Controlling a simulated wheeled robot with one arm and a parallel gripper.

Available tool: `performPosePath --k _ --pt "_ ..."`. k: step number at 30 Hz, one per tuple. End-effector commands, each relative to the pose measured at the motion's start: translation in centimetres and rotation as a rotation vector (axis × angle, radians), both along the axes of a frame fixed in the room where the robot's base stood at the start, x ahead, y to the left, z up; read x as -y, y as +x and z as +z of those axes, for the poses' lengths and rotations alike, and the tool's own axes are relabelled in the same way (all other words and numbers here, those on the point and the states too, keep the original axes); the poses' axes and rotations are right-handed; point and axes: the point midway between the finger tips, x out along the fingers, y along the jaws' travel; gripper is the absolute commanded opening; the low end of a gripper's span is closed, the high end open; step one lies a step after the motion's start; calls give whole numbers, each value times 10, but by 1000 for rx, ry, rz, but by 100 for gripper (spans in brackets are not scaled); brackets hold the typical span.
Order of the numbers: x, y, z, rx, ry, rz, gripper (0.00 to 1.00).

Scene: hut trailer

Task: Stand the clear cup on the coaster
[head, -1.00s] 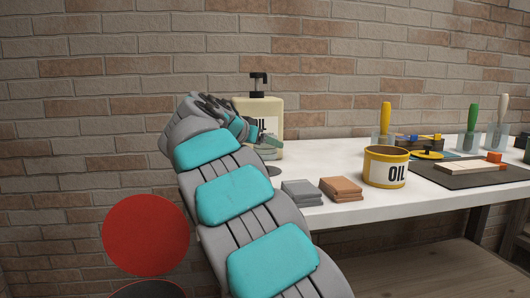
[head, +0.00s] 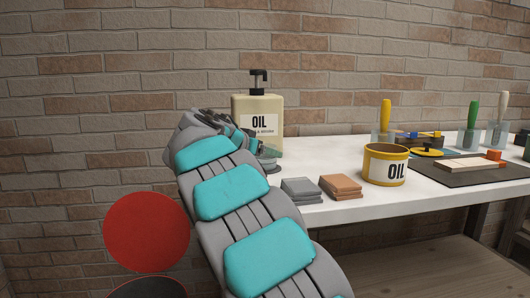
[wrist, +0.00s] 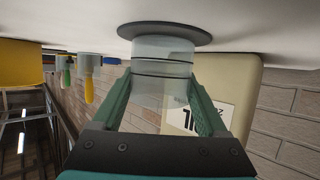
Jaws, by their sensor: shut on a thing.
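The clear cup (wrist: 163,70) is between the two green fingers of my gripper (wrist: 166,102) in the wrist view, which looks upside down. My gripper is shut on it. The dark round coaster (wrist: 135,29) lies on the white table, directly at the cup's base. The base looks to be touching or very close to the coaster; I cannot tell which. In the head view my gripper (head: 264,151) is just above the coaster (head: 271,169), and my arm hides part of both. The cup is hardly visible there.
The oil pump bottle (head: 258,112) stands close behind my gripper. Grey cloths (head: 301,188), brown cloths (head: 341,185) and a yellow oil tin (head: 386,166) stand to the right. Farther right are brushes in clear holders and a dark mat (head: 463,178). A brick wall backs the table.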

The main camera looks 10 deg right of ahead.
Motion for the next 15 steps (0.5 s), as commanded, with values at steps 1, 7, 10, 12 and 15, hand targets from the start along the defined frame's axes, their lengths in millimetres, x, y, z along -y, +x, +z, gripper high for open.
performPosePath --k 1,7,10,12,15 --pt "0 0 0 0 0 0 18" --pt "0 0 -3 1 0 0 18" --pt "0 0 -2 1 0 0 80" --pt "0 0 -2 1 0 0 88" --pt "0 0 -2 1 0 0 99"
